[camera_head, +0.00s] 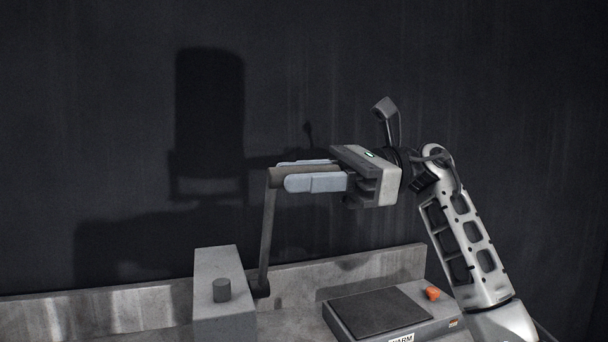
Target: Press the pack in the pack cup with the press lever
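The press lever (268,232) is a dark bar that stands almost upright beside a grey box (215,265), with a horizontal handle at its top. My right gripper (300,176) reaches in from the right, its two pale fingers lying along both sides of the handle, and looks shut on it. The grey box has a short dark cylinder (221,290) on its front face. I cannot make out the pack or the pack cup in this view. My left gripper is not in view.
A flat grey device (390,315) with a dark top plate, an orange knob (432,294) and a label reading "WARM" sits at the lower right, below my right arm. A low grey ledge (100,310) runs along the dark back wall.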

